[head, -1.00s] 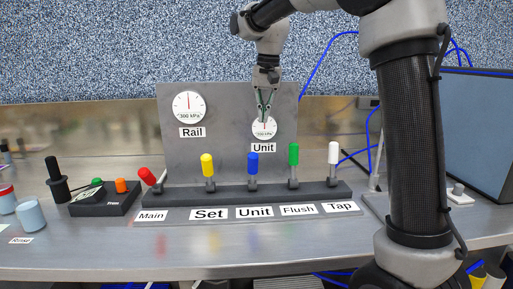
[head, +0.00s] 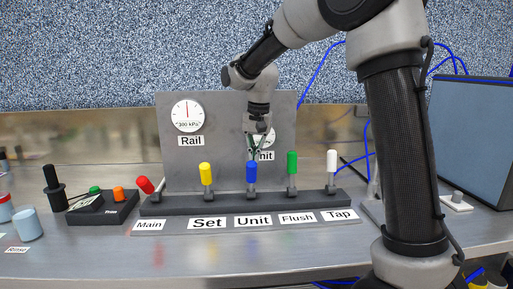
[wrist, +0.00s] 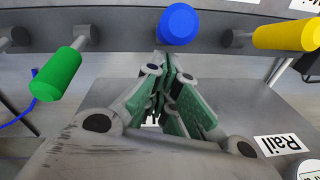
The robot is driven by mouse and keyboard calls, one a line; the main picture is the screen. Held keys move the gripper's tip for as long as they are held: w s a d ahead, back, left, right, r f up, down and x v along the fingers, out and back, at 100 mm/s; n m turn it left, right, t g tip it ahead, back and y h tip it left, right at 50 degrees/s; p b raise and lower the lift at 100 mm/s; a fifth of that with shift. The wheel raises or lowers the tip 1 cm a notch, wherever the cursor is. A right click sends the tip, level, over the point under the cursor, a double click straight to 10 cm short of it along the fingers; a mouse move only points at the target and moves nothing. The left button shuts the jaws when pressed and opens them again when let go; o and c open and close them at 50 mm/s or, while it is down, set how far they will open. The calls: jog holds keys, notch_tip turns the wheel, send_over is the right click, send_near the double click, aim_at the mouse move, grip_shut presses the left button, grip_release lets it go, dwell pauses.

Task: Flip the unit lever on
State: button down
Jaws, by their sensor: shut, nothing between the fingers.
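The unit lever has a blue handle (head: 252,172) and stands upright on the dark lever bar, above the label "Unit" (head: 253,220). It also shows in the wrist view as a blue knob (wrist: 178,24) at the top centre. My gripper (head: 253,156) is shut and empty, pointing down just behind the blue handle's top. In the wrist view the closed fingertips (wrist: 166,58) lie just below the blue knob in the picture. I cannot tell whether they touch it. The Unit gauge (head: 266,137) is partly hidden by my gripper.
A yellow lever (head: 206,174) stands left of the blue one and a green lever (head: 292,163) right. A red lever (head: 145,185) tilts left; a white lever (head: 332,161) stands far right. The grey back panel (head: 228,120) rises close behind. A black button box (head: 100,207) sits left.

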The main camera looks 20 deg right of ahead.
aim_at(256, 164)
jog(key=shift+s, duration=0.15)
jog(key=shift+a, duration=0.1)
jog(key=shift+t, duration=0.8)
jog(key=s, duration=0.4)
jog(key=shift+a+f, duration=0.25)
jog(key=shift+a, duration=0.1)
jog(key=shift+s+a+f, duration=0.1)
jog(key=shift+s+f, duration=0.15)
jog(key=shift+s, duration=0.25)
